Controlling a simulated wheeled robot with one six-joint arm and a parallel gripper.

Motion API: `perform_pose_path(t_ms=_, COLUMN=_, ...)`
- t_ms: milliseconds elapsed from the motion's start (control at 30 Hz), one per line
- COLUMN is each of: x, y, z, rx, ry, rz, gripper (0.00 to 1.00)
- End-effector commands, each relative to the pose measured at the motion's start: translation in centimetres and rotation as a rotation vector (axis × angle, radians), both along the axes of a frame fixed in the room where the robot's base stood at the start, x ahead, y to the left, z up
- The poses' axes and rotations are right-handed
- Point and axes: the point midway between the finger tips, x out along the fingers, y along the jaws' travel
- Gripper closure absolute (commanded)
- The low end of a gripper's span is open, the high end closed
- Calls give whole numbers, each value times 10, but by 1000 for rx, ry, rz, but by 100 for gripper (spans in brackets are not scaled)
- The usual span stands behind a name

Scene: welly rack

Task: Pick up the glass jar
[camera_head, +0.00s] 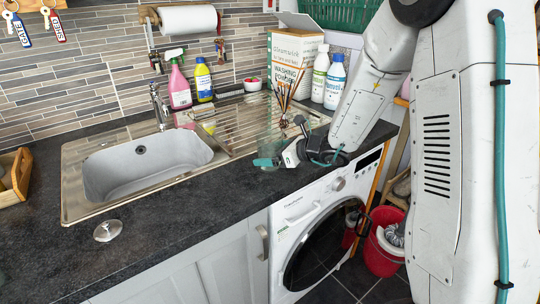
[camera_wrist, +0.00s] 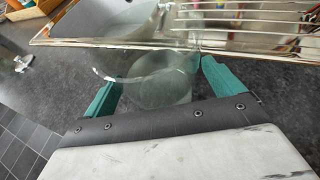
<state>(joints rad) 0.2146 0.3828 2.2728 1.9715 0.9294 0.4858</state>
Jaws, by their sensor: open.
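The glass jar (camera_head: 269,146) is clear and stands on the dark worktop at the front edge of the sink's drainer, above the washing machine. In the wrist view the jar (camera_wrist: 160,88) shows its round rim and base between the two teal fingers. My gripper (camera_head: 268,161) is open at the jar, low over the worktop; in the wrist view my gripper (camera_wrist: 158,75) has one finger at each side of the jar. A gap shows by the left finger; I cannot tell whether the right finger touches the glass. Part of the jar is hidden by my gripper in the head view.
The steel sink (camera_head: 150,165) lies left of the jar, with its ribbed drainer (camera_head: 245,115) behind it. A reed diffuser (camera_head: 284,122) stands close behind the jar. A washing powder box (camera_head: 291,58) and bottles stand further back. A drain plug (camera_head: 108,231) lies on clear worktop.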

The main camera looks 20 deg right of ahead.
Motion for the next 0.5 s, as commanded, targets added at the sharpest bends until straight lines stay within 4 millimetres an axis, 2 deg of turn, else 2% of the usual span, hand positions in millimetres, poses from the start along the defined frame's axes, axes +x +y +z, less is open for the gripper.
perform_pose_path(t_ms=100, x=7, y=6, z=-3, rx=0, ry=0, rz=0, gripper=7)
perform_pose_path(t_ms=333, x=7, y=4, z=-4, rx=0, ry=-1, rz=-2, gripper=7)
perform_pose_path(t_ms=500, x=7, y=4, z=-4, rx=-1, ry=-1, rz=-4, gripper=54)
